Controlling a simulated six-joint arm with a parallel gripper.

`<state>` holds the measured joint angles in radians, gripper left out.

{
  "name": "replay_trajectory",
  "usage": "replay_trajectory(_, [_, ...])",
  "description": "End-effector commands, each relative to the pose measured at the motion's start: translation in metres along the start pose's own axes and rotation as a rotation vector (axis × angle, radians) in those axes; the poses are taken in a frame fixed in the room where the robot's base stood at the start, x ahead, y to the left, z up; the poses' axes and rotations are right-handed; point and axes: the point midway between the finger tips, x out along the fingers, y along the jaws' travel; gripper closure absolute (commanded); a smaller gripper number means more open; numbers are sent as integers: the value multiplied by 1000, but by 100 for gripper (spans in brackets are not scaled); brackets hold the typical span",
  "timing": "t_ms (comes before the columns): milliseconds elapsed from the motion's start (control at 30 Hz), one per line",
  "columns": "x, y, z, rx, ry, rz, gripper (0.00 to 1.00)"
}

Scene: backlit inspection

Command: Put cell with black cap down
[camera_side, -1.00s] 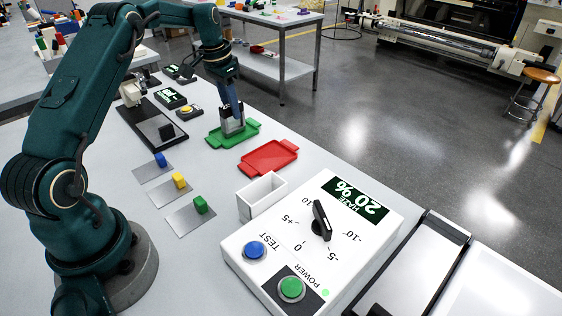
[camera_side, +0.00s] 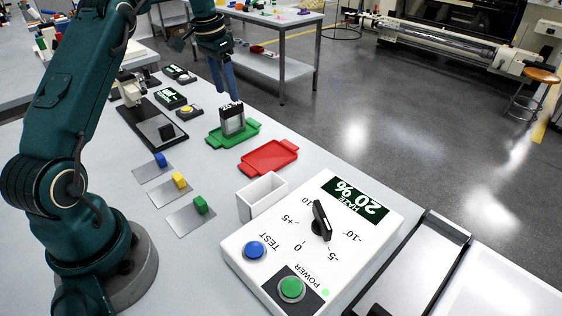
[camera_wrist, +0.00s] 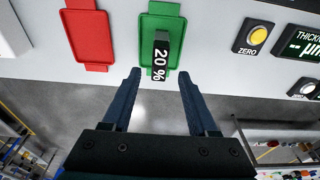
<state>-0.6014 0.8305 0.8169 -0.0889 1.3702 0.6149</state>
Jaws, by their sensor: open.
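The cell with the black cap (camera_side: 232,121) stands upright on the green tray (camera_side: 213,139). Its black cap carries a white "20 %" label, which shows in the wrist view on the cell (camera_wrist: 160,62) over the green tray (camera_wrist: 161,10). My gripper (camera_side: 231,94) is above the cell, just clear of its top. In the wrist view my gripper (camera_wrist: 158,75) has its two blue fingers spread wide with nothing between them, and the cell lies beyond their tips.
A red tray (camera_side: 269,158) lies beside the green one. A white open box (camera_side: 262,196), a haze meter (camera_side: 300,250) and sample plates with blue, yellow and green clips (camera_side: 179,181) stand nearer. A thickness gauge (camera_side: 171,98) is at the back left. The aisle floor lies past the table edge.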

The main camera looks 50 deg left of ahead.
Motion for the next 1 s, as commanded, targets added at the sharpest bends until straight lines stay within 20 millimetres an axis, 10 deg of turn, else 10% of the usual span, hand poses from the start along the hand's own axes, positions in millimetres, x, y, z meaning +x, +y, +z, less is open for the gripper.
replay_trajectory(267, [-23,5,0,2,3,-3,41])
replay_trajectory(567, [-78,78,14,5,76,-39,41])
replay_trajectory(1000, [-110,188,118,4,240,-44,41])
